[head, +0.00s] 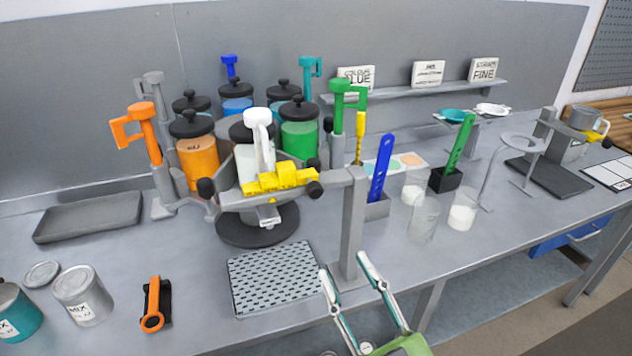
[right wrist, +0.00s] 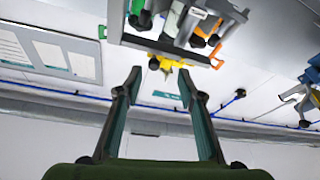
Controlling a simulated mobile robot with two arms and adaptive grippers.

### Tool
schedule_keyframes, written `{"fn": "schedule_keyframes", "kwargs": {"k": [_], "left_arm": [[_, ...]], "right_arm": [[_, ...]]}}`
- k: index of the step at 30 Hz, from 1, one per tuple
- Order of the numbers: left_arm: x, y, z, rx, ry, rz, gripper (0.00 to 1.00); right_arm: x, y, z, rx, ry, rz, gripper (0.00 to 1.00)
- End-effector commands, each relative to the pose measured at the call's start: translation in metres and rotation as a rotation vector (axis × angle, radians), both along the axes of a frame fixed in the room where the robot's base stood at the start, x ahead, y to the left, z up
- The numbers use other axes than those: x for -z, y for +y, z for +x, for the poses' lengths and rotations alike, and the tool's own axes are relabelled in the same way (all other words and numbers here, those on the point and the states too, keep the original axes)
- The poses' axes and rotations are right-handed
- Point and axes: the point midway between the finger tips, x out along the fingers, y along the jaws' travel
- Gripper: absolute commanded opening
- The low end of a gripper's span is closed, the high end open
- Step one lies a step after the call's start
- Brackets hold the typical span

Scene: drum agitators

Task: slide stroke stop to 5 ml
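A yellow block (head: 280,180), which looks like the stroke stop, sits on the grey horizontal arm in front of the white-handled pump (head: 259,130). Its scale marks are too small to read. In the right wrist view a yellow part (right wrist: 166,62) shows beyond the fingertips. My right gripper (head: 343,263) is open and empty, low in front of the grey post, apart from the yellow block. Its spread fingers also show in the right wrist view (right wrist: 158,72). My left gripper is in neither view.
A carousel of colour canisters, including an orange one (head: 196,160), stands behind the yellow block. A grey post (head: 352,225) rises right of it. A perforated tray (head: 272,277) lies in front. Glass beakers (head: 424,220) stand right. The left bench surface has free room.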

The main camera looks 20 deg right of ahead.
Motion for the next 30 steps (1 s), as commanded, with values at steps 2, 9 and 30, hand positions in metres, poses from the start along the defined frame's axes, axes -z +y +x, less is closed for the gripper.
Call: {"fn": "schedule_keyframes", "kwargs": {"k": [2,9,30], "left_arm": [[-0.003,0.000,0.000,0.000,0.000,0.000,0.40],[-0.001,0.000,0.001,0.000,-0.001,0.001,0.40],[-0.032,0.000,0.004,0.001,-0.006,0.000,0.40]], "right_arm": [[-0.023,-0.002,-0.006,0.004,-0.038,-0.010,0.35],[-0.038,-0.001,-0.002,0.001,-0.063,-0.014,0.35],[-0.077,0.011,0.086,0.004,-0.061,-0.015,0.35]]}}
